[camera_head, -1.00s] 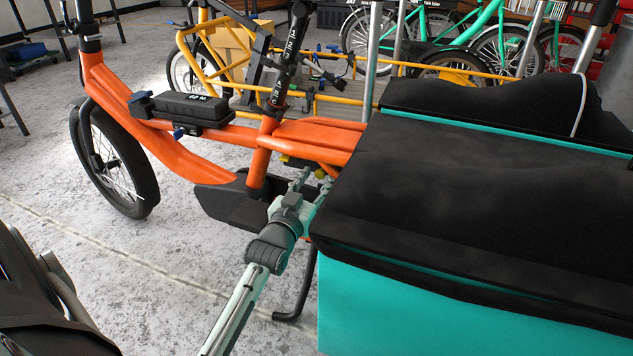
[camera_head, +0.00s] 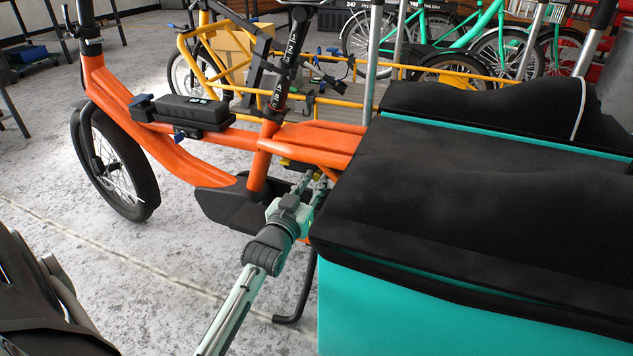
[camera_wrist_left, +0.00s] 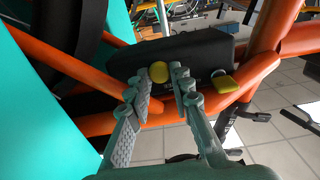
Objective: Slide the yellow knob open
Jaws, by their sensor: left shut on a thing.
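The round yellow knob (camera_wrist_left: 159,72) sits on a black case (camera_wrist_left: 190,55) under the orange bike frame, in the left wrist view. My left gripper (camera_wrist_left: 160,82) has one finger on each side of the knob and is shut on it. A yellow square piece (camera_wrist_left: 224,85) is on the right part of the black case. In the head view my left gripper (camera_head: 315,183) reaches under the orange frame beside the teal cargo box, and its fingertips are partly hidden. Some yellow (camera_head: 290,163) shows just beyond it. My right gripper is not in view.
The orange frame (camera_head: 205,165) and the teal box (camera_head: 400,315) with its black cover (camera_head: 450,190) hem in my left arm. A kickstand (camera_head: 303,295) stands close by. Open concrete floor lies at left. Other bikes stand behind.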

